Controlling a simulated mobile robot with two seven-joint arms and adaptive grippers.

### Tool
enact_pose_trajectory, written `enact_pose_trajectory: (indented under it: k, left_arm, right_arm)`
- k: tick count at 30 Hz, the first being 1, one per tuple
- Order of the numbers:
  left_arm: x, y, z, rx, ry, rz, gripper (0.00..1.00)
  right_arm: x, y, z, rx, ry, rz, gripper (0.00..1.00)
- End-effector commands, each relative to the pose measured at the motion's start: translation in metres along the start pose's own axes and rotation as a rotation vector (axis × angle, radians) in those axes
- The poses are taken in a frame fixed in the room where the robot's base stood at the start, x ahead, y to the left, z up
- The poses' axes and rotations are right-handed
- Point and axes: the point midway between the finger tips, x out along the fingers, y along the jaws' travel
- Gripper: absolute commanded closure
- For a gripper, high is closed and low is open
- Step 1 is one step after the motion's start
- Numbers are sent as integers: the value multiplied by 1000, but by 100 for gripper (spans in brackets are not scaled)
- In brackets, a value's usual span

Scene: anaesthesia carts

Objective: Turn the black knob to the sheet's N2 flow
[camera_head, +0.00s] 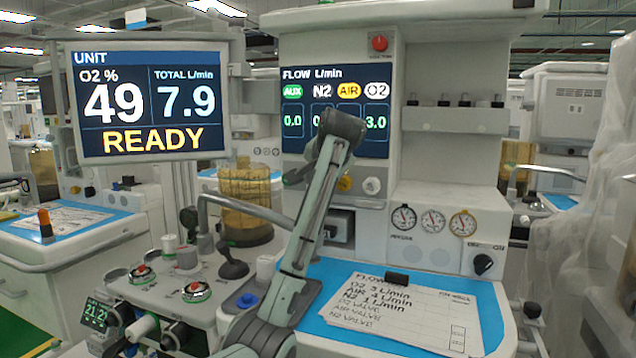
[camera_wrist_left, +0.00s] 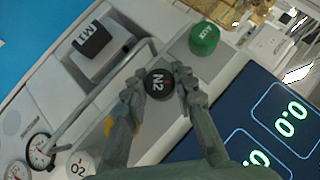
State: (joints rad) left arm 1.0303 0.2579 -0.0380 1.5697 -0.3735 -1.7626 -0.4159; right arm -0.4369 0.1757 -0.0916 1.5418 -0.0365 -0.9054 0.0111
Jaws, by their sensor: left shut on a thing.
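The black N2 knob (camera_wrist_left: 157,83) is between the two fingers of my left gripper (camera_wrist_left: 159,92), which is shut on it. In the head view my left arm hides the knob. The sheet (camera_head: 395,312) lies on the blue mat and reads O2 3 L/min, AIR 4 L/min, N2 1 L/min. The flow display (camera_head: 296,137) shows AUX 0.0 and O2 3.0; the N2 reading starts with 0 but is partly covered by my arm, and the AIR reading is hidden. My right gripper is not in view.
Beside the black knob are the green AUX knob (camera_wrist_left: 204,39), the yellow knob (camera_head: 344,184) and the white O2 knob (camera_head: 372,186). The unit screen (camera_head: 150,100) reads O2 49 %, total 7.9 L/min, READY. Gauges (camera_head: 433,220) sit to the right.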

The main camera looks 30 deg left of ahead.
Motion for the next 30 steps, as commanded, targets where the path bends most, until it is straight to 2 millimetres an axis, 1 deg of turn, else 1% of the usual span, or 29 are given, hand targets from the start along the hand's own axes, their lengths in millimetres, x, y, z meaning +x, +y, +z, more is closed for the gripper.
enact_pose_trajectory:
  k: [16,17,19,27,30]
  left_arm:
    - [0,0,0,-22,0,23,100]
    - [0,0,0,-22,0,23,73]
    - [0,0,0,-22,0,22,64]
    - [0,0,0,-21,0,22,64]
    - [-5,0,-1,-22,2,21,64]
  right_arm:
    - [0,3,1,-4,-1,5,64]
    - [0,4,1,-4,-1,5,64]
    - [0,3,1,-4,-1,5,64]
    - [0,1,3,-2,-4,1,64]
    - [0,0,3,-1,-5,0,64]
